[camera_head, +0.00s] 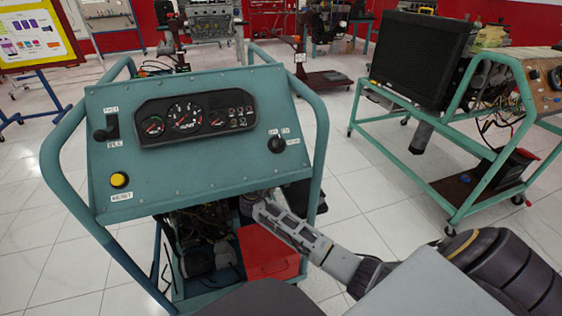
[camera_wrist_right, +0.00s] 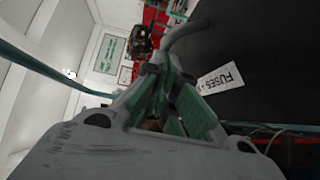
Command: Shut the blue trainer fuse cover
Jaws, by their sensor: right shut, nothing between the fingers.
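The blue trainer (camera_head: 185,175) is a blue-green tube frame with a sloped gauge panel. My right gripper (camera_head: 257,203) reaches in from the right, just under the panel's lower edge. Its tips are partly hidden in the head view. In the right wrist view my right gripper (camera_wrist_right: 170,90) is shut and empty, its green-padded fingers close together. A dark flat surface (camera_wrist_right: 265,60) with a white FUSES label (camera_wrist_right: 221,78) lies just right of the fingers. I cannot tell whether this surface is the fuse cover, or whether the fingers touch it. My left gripper is not in view.
A red box (camera_head: 268,252) sits low inside the trainer, below my right gripper. The trainer's side tube (camera_head: 318,130) stands close to my right arm. Another green trainer cart with a black screen (camera_head: 420,55) stands at right. Tiled floor between the carts is mostly clear.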

